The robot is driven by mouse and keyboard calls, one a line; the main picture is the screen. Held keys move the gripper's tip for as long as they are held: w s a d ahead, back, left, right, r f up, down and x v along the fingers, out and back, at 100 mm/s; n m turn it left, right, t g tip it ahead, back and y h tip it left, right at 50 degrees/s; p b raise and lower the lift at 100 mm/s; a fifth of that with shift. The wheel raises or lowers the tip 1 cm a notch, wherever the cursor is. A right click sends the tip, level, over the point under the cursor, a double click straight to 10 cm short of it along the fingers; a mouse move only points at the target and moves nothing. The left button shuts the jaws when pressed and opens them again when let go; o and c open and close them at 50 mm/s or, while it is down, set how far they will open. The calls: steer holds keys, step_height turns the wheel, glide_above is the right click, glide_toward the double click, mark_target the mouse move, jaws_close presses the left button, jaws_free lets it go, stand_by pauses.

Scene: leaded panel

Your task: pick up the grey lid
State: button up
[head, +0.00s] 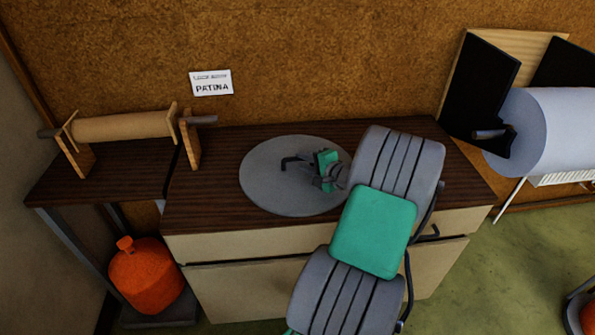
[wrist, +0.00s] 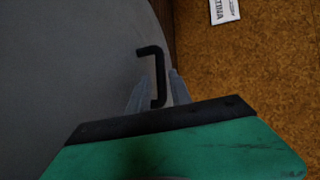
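The grey lid (head: 265,190) is a large flat disc lying on the dark wooden cabinet top. A black bent handle (head: 291,161) stands at its middle. My gripper (head: 313,170) is over the lid, close to the right end of the handle. In the wrist view the lid (wrist: 70,70) fills the left side. There the handle (wrist: 159,70) runs down between the two grey fingertips of my gripper (wrist: 159,92). The fingers look apart, one on each side of the handle's near end. I cannot tell whether they touch it. My green and black gripper body hides the lower part.
The cabinet top (head: 215,150) is bare around the lid. A wooden roll stand (head: 130,126) is to the left, with an orange gas bottle (head: 147,275) below it. A PATINA sign (head: 211,83) hangs on the brown wall behind. A large pale roll (head: 550,130) is at the right.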

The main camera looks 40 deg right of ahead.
mark_target(299, 160)
steer(key=x, duration=0.3)
steer(key=shift+w, duration=0.35)
jaws_close()
stand_by(1.0)
